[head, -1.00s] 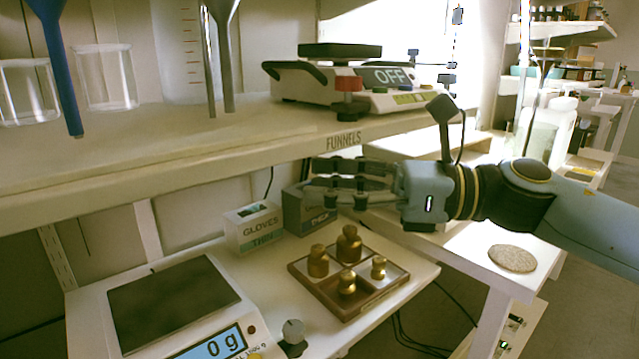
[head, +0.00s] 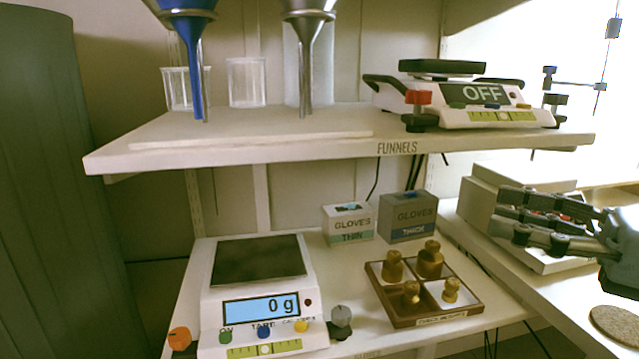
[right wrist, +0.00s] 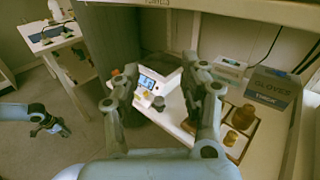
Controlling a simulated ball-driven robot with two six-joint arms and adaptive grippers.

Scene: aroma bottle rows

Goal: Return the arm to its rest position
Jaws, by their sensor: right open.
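My right gripper (head: 545,222) is at the right edge of the head view, its fingers pointing left and apart, with nothing between them. It is right of the glove boxes and in front of a pale box-like piece on the right-hand table. In the right wrist view my right gripper (right wrist: 160,88) shows two spread fingers, with the scale and weights seen beyond them. A grey-blue arm with a small dark gripper (right wrist: 48,123), apparently my left one, shows at the left of that view; its jaws are too small to judge.
A scale (head: 262,300) reading 0 g stands beside a wooden tray (head: 440,318) of brass weights. Glove boxes (head: 408,218) stand behind. Above, a shelf (head: 300,150) holds beakers, funnels and a device (head: 470,105) showing OFF. A round cork mat (head: 615,325) lies at lower right.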

